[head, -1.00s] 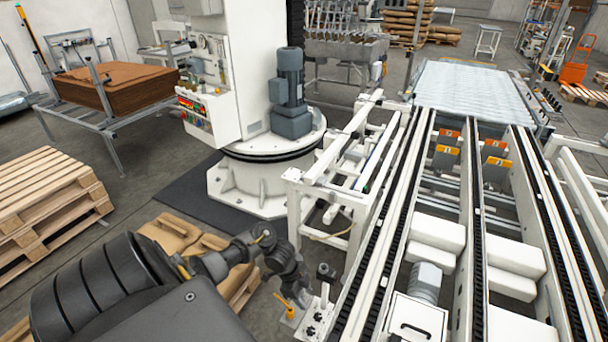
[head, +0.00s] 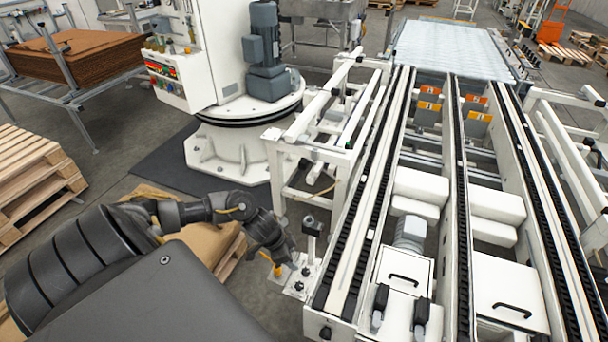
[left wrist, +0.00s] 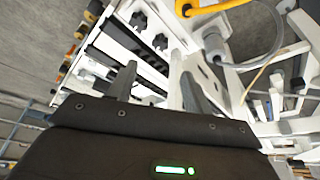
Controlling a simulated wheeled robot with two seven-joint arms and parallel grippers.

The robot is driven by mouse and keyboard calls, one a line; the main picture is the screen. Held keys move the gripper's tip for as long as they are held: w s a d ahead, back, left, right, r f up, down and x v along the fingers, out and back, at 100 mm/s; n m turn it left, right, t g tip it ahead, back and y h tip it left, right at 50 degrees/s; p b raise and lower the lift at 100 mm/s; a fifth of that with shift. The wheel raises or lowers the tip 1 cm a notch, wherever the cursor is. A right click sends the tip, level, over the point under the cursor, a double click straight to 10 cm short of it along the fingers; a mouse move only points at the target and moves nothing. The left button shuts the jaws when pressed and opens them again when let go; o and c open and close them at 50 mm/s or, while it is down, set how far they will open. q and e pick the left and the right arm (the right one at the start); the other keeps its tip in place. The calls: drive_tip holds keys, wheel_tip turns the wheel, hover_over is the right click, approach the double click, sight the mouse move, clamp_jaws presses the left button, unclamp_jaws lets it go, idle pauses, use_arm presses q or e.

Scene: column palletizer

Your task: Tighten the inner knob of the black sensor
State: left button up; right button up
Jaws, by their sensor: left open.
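The black sensor (head: 313,228) stands upright on a short post beside the left conveyor rail in the head view. Small dark knobs (head: 304,271) sit on the white plate below it; which one is the inner knob I cannot tell. In the left wrist view dark knobs (left wrist: 161,42) show on white metal ahead of the fingers. My left gripper (head: 285,255) is just left of the post, close to the plate. Its two fingers (left wrist: 158,88) are apart, with nothing seen held between them. My right gripper is not in view.
A yellow-orange part (head: 277,267) is beside my left gripper. In the left wrist view a grey cylindrical part (left wrist: 214,43) with a cable is close ahead. The white conveyor frame (head: 345,270) is to the right.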

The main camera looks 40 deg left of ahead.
sight(306, 270)
use_arm(q)
drive_tip(key=b+x, duration=0.1)
drive_tip(key=x, duration=1)
drive_tip(key=shift+a, duration=0.1)
